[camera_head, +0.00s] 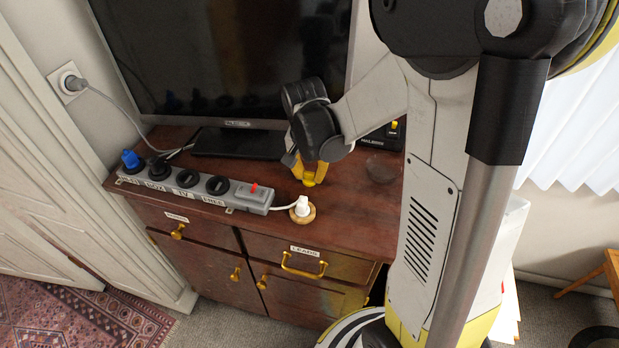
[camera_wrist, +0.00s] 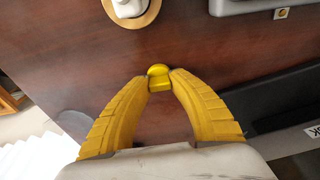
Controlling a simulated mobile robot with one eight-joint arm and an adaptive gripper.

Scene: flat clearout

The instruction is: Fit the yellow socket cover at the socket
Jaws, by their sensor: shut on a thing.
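My gripper (camera_head: 311,180) is low over the brown cabinet top, behind the white plug. In the wrist view its yellow fingers (camera_wrist: 159,80) are shut on a small yellow piece with a rounded top, the socket cover (camera_wrist: 158,71). The cover is hard to tell from the yellow fingers in the head view. A wall socket (camera_head: 70,84) at the left has a grey plug in it. A grey power strip (camera_head: 190,189) lies along the cabinet's front left, with a blue plug, black round fittings and a red switch. I cannot tell which socket is free.
A white plug (camera_head: 302,205) stands on a round wooden base (camera_head: 303,215) near the front edge, just ahead of my gripper. A television (camera_head: 230,60) stands behind. A dark box (camera_head: 385,135) and a clear round object (camera_head: 382,168) are to the right. Bare wood lies between.

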